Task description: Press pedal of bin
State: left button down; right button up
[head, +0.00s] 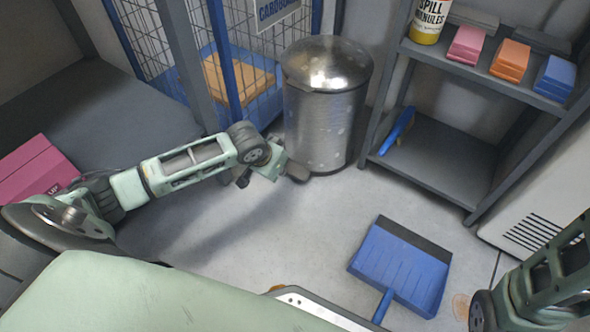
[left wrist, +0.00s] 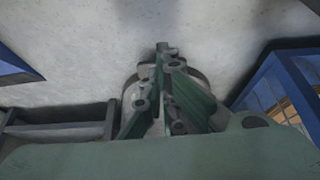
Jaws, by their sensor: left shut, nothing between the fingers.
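The bin (head: 318,125) is a round metal can standing on the floor, with its domed lid (head: 327,63) shut. My left arm reaches across from the left, and its gripper (head: 284,172) is low at the bin's front left base. The gripper is shut and empty. A small dark brownish shape at the bin's foot, by the gripper, may be the pedal; I cannot tell it from the fingertips or whether they touch. In the left wrist view the closed green fingers (left wrist: 162,95) point over grey floor. My right gripper is out of view; only part of that arm shows.
A blue wire cage (head: 222,62) stands left of the bin. A grey shelf rack (head: 440,150) with coloured boxes stands to its right. A blue dustpan-like scoop (head: 400,268) lies on the floor in front. Floor between scoop and bin is clear.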

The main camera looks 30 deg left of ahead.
pick_arm(q)
jog(key=shift+v, duration=1.95)
